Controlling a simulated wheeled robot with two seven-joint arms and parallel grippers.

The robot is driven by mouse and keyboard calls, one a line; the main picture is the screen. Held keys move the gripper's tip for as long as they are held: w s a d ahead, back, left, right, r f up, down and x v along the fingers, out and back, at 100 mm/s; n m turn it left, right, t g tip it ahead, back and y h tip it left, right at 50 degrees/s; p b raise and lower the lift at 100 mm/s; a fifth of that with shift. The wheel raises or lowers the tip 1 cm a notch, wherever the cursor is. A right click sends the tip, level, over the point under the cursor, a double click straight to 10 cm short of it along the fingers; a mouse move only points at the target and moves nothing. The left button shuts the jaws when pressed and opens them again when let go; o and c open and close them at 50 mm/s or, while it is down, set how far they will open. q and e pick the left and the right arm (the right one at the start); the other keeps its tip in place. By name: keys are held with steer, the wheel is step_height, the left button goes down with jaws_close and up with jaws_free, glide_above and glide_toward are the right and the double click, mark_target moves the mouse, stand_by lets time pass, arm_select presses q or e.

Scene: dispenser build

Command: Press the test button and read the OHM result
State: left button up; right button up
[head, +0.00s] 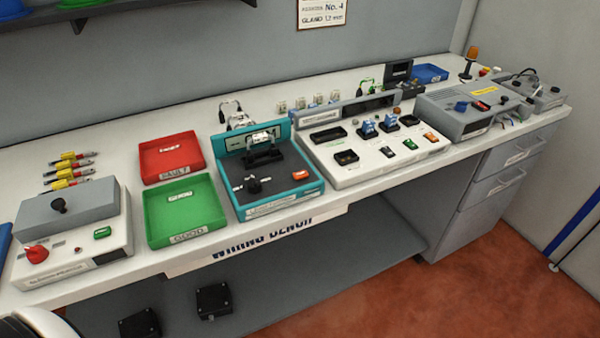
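A teal tester (310,192) stands on the bench in the middle of the head view. Its upright back panel (228,143) carries large lettering that looks like part of "OHM"; a pale part on a black stand (262,157) covers some of it. I cannot read any result there. Nothing touches the button. Neither gripper is in view; only a white and black piece of my own body shows at the bottom left corner.
Left of the tester lie a red FAULT tray (185,173) and a green GOOD tray (205,233), each holding a small pale piece. A grey box (75,207) with red and green controls stands farther left. A white multi-socket fixture (350,178) stands close on the right.

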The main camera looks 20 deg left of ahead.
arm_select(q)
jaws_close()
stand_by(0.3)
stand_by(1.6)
